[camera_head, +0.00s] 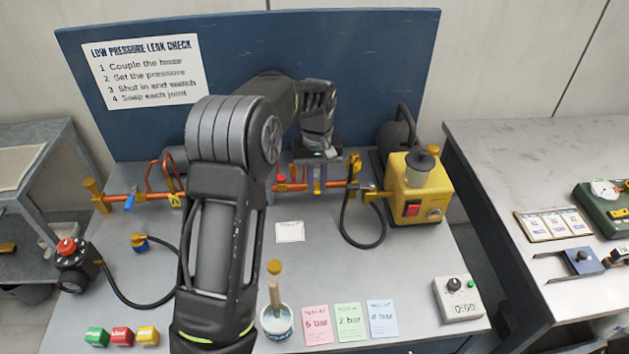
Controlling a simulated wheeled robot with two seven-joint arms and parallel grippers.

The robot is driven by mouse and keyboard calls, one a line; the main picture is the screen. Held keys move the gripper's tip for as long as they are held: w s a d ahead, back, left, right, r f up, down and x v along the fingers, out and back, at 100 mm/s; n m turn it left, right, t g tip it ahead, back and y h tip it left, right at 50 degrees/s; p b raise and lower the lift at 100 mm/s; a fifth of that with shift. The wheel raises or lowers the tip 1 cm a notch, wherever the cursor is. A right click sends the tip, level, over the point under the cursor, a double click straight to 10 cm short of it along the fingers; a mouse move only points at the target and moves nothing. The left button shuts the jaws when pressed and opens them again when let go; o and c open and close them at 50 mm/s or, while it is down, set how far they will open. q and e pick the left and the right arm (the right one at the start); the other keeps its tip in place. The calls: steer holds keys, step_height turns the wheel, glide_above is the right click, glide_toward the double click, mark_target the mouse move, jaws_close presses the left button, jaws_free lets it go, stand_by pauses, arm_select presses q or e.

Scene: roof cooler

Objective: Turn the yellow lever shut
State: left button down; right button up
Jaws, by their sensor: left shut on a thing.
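An orange copper pipe run with brass fittings (335,185) crosses the back of the grey bench. My left arm reaches over the bench, and my left gripper (316,168) points down at the right part of this pipe. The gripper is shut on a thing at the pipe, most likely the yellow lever. The gripper and wrist hide most of the lever, so its angle cannot be made out. My right gripper is out of view.
A yellow pump box (415,190) stands at the pipe's right end, with a black hose (368,243) looping below. A pot with a brush (276,322), coloured cards (348,322) and a timer (458,300) stand in front. My forearm hides the pipe's middle.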

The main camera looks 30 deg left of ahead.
mark_target(317, 187)
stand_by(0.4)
arm_select(q)
steer(key=c, duration=1.4)
jaws_free()
steer(key=shift+o, duration=0.2)
steer(key=shift+r, duration=0.1)
step_height(317, 187, up, 8)
steer(key=shift+f+b, duration=0.2)
steer(key=shift+b, duration=0.25)
